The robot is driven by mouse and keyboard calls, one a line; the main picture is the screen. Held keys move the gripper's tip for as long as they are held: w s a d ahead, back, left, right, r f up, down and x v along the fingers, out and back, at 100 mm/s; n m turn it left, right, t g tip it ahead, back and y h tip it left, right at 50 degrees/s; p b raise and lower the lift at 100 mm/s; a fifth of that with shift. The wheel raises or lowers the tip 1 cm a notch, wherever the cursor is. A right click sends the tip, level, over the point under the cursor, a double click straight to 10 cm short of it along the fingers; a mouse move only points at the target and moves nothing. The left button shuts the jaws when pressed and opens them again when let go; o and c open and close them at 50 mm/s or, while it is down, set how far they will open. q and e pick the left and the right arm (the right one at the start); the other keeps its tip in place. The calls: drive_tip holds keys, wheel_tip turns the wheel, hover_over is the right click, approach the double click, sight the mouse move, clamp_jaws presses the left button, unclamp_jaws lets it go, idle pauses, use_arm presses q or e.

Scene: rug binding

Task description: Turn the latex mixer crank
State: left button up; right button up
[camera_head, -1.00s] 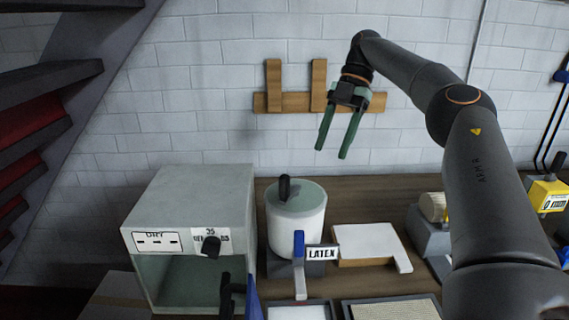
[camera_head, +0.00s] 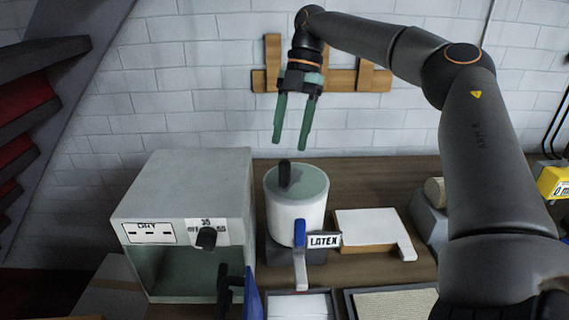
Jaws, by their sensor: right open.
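The latex mixer (camera_head: 296,218) is a white drum with a grey-green lid, standing on the bench. A black upright crank handle (camera_head: 285,173) rises from the left part of its lid. A blue-handled lever (camera_head: 300,236) and a "LATEX" label (camera_head: 324,241) are at its front. My right gripper (camera_head: 291,141) is open and empty, with green fingers pointing down. In the picture its fingertips are just above the crank handle, apart from it. My left gripper cannot be made out; a dark shape with a blue part shows at the bottom edge.
A grey box oven marked "DRY" (camera_head: 184,190) stands close left of the mixer. A white slab on a wooden block (camera_head: 374,227) lies to the right. Trays (camera_head: 394,304) sit in front. A wooden wall rack (camera_head: 345,80) is behind my right gripper.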

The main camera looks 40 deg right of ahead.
sight(285, 160)
drive_tip(key=x, duration=0.6)
drive_tip(key=shift+a+f, duration=0.1)
drive_tip(key=shift+f, duration=0.1)
clamp_jaws()
idle(0.4)
